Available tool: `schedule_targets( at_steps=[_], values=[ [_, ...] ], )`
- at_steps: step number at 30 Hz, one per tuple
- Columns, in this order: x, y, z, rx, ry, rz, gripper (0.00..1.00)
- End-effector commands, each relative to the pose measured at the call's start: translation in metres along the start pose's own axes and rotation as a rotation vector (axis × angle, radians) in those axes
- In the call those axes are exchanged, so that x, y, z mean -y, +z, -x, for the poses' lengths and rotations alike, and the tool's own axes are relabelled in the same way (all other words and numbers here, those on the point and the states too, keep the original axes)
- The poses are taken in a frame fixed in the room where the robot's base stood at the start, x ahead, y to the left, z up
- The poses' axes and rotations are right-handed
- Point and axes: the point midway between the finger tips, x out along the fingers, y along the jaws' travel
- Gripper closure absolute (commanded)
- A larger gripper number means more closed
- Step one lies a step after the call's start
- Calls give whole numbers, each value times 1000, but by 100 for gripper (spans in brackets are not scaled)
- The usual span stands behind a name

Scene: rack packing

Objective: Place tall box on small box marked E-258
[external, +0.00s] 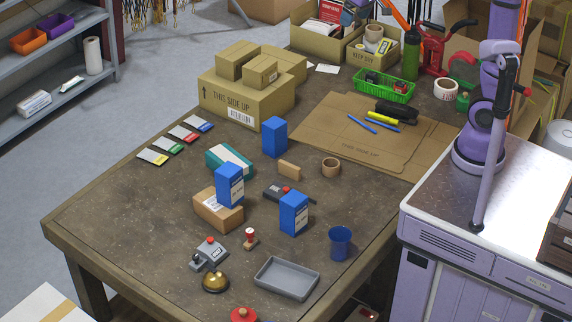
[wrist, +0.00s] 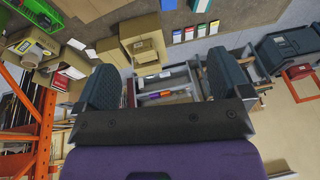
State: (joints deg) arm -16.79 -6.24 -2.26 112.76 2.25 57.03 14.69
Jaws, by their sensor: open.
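Three tall blue boxes show in the external view. One tall blue box (external: 274,137) stands near the big cartons. Another tall blue box (external: 230,183) appears to stand on a small brown box (external: 211,216), on its right part. A third tall blue box (external: 294,214) stands on the table to the right. The small brown box has a white label; its print is too small to read. My gripper (wrist: 160,68) is open and empty in the wrist view, away from these boxes. I cannot make out its fingers in the external view.
A grey tray (external: 287,279), a blue cup (external: 340,243), a brass bell (external: 215,281) and a dark device with a red button (external: 285,193) surround the boxes. A teal-and-white box (external: 229,160) lies behind. Large cartons (external: 246,98) and flat cardboard (external: 360,139) fill the back. The left front tabletop is clear.

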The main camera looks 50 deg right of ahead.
Motion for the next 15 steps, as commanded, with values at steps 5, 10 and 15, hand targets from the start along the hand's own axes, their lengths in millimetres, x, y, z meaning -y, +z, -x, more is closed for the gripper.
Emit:
schedule_targets(
  at_steps=[5, 10, 15],
  values=[
    [-44, 58, 26, -55, 12, 5, 4],
    [-77, 117, 37, -103, 33, 14, 4],
    [-102, 175, 36, -149, 61, 26, 4]
  ],
)
